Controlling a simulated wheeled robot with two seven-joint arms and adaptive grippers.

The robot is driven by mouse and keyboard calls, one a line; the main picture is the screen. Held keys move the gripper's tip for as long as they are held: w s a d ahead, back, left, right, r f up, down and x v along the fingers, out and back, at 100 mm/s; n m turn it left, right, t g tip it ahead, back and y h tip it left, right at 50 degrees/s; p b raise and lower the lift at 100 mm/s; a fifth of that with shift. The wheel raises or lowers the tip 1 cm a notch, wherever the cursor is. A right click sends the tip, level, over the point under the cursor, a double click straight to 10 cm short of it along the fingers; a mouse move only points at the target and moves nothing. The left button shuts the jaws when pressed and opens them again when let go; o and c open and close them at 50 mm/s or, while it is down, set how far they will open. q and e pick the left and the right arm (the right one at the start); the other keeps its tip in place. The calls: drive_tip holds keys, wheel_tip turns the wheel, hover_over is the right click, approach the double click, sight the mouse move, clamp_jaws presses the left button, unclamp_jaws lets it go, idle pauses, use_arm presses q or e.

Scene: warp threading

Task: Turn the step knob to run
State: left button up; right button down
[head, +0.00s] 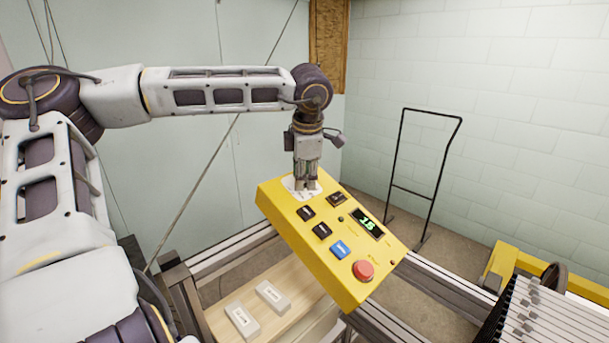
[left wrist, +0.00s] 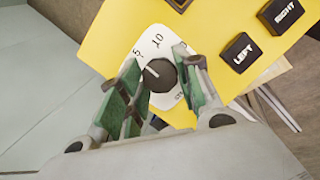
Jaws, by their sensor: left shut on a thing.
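The yellow control panel (head: 275,205) is tilted in the middle of the head view. The step knob (left wrist: 160,75) is dark and round, on a white dial plate with 5 and 10 marked; a small label at its lower right is hard to read. The knob's pale line points to the upper left, in the wrist view. My left gripper (head: 306,186) comes down onto the panel's far left corner. Its green-padded fingers are shut on the knob from both sides. In the head view the fingers hide the knob. My right gripper is not in view.
The panel also bears black buttons (head: 321,230), a blue button (head: 340,249), a red mushroom button (head: 363,270) and a green-digit display (head: 367,223). Two pale blocks lie on a wooden board (head: 290,310) below. A black metal frame (head: 404,150) stands behind.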

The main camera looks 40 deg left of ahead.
use_arm(q)
drive_tip(key=m+g+p, duration=0.1)
drive_tip(key=m, duration=0.5)
drive_tip(key=shift+w+a+h, duration=0.1)
drive_tip(key=shift+h, duration=0.3)
drive_tip(key=m+g, duration=0.1)
drive_tip(key=m, duration=0.6)
drive_tip(key=shift+w+g, duration=0.15)
drive_tip(key=shift+g, duration=0.25)
drive_tip(key=m+g, duration=0.1)
drive_tip(key=m, duration=0.5)
drive_tip(key=shift+w+y, duration=0.1)
drive_tip(key=shift+y, duration=0.3)
drive_tip(key=m+y, duration=0.1)
drive_tip(key=m, duration=0.5)
drive_tip(key=shift+m+g, duration=0.3)
drive_tip(key=shift+g, duration=0.1)
drive_tip(key=o, duration=1)
drive_tip(key=shift+d, duration=0.2)
drive_tip(key=shift+r, duration=0.1)
